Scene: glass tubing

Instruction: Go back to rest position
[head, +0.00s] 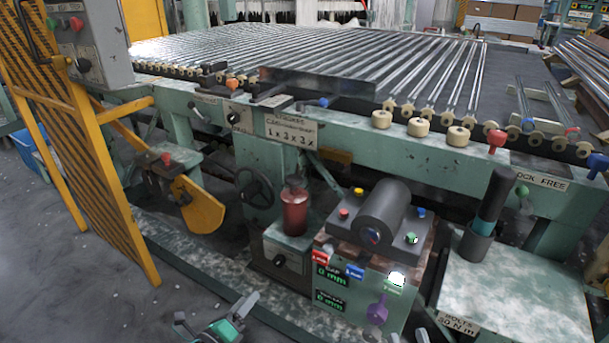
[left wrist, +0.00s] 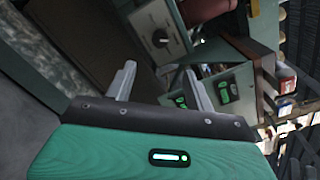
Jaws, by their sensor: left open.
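My left gripper (head: 214,309) is low at the bottom of the head view, in front of the machine. Its two fingers are spread apart with nothing between them. In the left wrist view the left gripper (left wrist: 160,72) shows a green body and two grey fingers, open and empty. Small grey tips of my right gripper (head: 409,336) show at the bottom edge of the head view, below the control box. The rest of it is cut off, and its opening is unclear.
A control box (head: 352,277) with 0 mm displays and a red cylinder (head: 294,212) stand ahead. Glass tubes (head: 300,52) lie across the machine bed behind. A yellow striped guard (head: 75,130) stands at left, and a worn side table (head: 515,300) at right. Grey floor (head: 80,270) is clear at lower left.

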